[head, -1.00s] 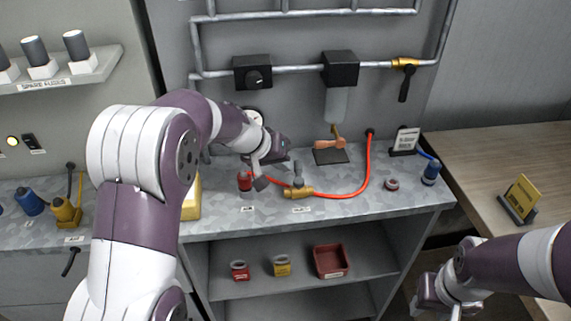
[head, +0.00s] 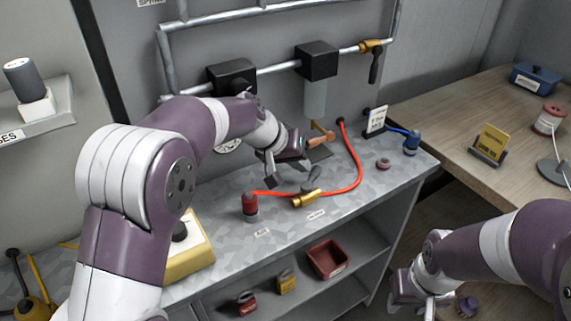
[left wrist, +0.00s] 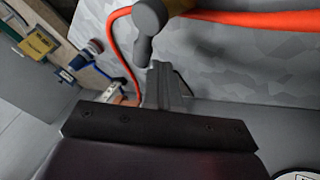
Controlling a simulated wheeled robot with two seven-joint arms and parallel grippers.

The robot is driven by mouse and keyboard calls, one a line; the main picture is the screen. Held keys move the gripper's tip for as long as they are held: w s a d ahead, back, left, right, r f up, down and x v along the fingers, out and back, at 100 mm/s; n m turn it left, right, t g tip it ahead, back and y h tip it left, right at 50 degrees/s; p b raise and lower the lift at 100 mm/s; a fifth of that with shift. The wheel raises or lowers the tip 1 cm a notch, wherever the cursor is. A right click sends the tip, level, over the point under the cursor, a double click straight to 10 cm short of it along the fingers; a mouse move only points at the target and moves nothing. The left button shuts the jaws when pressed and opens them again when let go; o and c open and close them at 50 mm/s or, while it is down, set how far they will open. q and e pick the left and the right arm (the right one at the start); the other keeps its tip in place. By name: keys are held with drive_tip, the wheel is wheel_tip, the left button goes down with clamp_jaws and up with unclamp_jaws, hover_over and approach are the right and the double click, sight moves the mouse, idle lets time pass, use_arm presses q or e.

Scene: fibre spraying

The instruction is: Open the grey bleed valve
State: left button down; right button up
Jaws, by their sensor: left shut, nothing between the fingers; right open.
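A grey-handled valve (head: 312,183) sits on the brass fitting (head: 305,200) of the orange hose on the metal bench. I take this for the bleed valve. In the left wrist view its rounded grey handle (left wrist: 148,18) is close up at the top. My left gripper (head: 274,180) is shut and empty, above the bench, just left of the handle. In the left wrist view its fingertips (left wrist: 163,72) are just below the handle; I cannot tell whether they touch. My right gripper (head: 428,306) is open and empty at the lower right, away from the bench.
The orange hose (head: 357,165) curves across the bench right of the fitting. A shelf below holds a red bin (head: 328,258).

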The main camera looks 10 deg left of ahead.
use_arm(q)
drive_tip(key=shift+d, duration=0.55)
drive_tip(key=shift+w+d, duration=0.1)
drive_tip(key=shift+d, duration=0.3)
drive_tip(key=shift+s+a+b, duration=0.1)
drive_tip(key=shift+s+b, duration=0.5)
drive_tip(key=shift+s, duration=0.2)
drive_tip(key=shift+a+r, duration=0.1)
drive_tip(key=shift+r, duration=0.05)
